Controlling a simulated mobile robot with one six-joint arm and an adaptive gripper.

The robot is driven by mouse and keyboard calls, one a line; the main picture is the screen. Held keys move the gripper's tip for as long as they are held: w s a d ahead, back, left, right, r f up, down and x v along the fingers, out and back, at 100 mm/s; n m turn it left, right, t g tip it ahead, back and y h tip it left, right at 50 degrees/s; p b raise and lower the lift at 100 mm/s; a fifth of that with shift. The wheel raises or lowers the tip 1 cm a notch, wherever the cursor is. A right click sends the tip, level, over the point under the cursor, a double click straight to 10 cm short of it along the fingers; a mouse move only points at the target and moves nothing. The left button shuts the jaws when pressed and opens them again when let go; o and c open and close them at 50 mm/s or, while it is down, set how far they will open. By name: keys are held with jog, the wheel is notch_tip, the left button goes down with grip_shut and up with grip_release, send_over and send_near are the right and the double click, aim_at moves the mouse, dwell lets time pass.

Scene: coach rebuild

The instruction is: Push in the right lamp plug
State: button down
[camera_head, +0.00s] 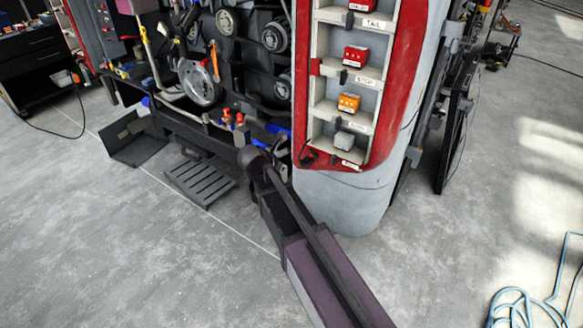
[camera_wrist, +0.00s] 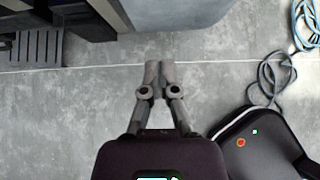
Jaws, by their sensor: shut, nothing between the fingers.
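The lamp panel (camera_head: 376,150) is a red-framed column of shelves on the coach corner in the head view. It holds a red block (camera_head: 355,56), an orange block (camera_head: 348,102) and a pale grey block (camera_head: 344,140), with another red block (camera_head: 361,4) at the top edge. Small dark pieces sit beside the blocks; I cannot tell which is the right lamp plug, or how far in it sits. My gripper (camera_wrist: 160,68) is shut and empty over bare floor in the wrist view, which shows no plug. I cannot make out its fingertips in the head view.
The engine bay (camera_head: 225,60) with pulleys is open left of the panel. A slotted dark plate (camera_head: 198,180) and a dark angled panel (camera_head: 133,138) lie low before it. A blue hose (camera_head: 515,305) lies at lower right. Floor right of the coach is mostly clear.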

aim_at(304, 161)
jog(key=shift+w+d+r+b+x, duration=0.3)
jog(key=shift+b+x, duration=0.85)
jog(key=shift+x, duration=0.95)
jog(key=shift+w+d+r+b+x, duration=0.1)
jog(key=shift+w+r+b+x, duration=0.25)
jog(key=shift+b+x, duration=1.25)
jog(key=shift+w+d+r+b+x, duration=0.2)
jog(key=shift+r+b+x, duration=0.35)
jog(key=shift+x, duration=2.1)
jog(key=shift+f, duration=0.15)
jog(key=shift+w+d, duration=0.45)
jog(key=shift+w, duration=0.15)
jog(key=shift+w+d, duration=0.45)
jog(key=shift+w, duration=0.2)
jog(key=shift+s, duration=0.1)
